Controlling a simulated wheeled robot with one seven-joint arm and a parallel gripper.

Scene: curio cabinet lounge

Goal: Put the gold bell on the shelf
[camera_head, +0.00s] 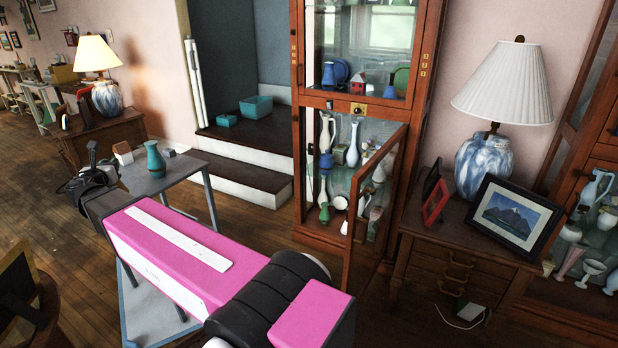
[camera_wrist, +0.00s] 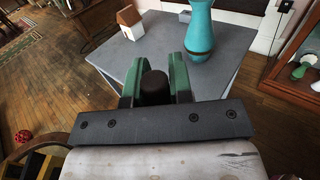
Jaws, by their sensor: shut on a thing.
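In the wrist view, my gripper (camera_wrist: 154,83) has its green-padded fingers closed around a dark brown round-topped knob (camera_wrist: 153,86). It looks like the handle of the gold bell; no gold part shows, as the rest is hidden below the fingers and my wrist. My gripper is over the near edge of a small grey table; I cannot tell whether the held thing touches it. In the head view, a wooden glass cabinet (camera_head: 299,130) stands at the centre, its lower glass door (camera_head: 384,180) swung open. Its lower shelves hold vases and small pieces; which shelf is meant is unclear.
A teal vase (camera_head: 155,160) and a small house model (camera_head: 123,153) stand on the grey table (camera_head: 190,178). They are close beyond my gripper in the wrist view. The open door juts into the room beside a side table with a lamp (camera_head: 506,85) and picture frames.

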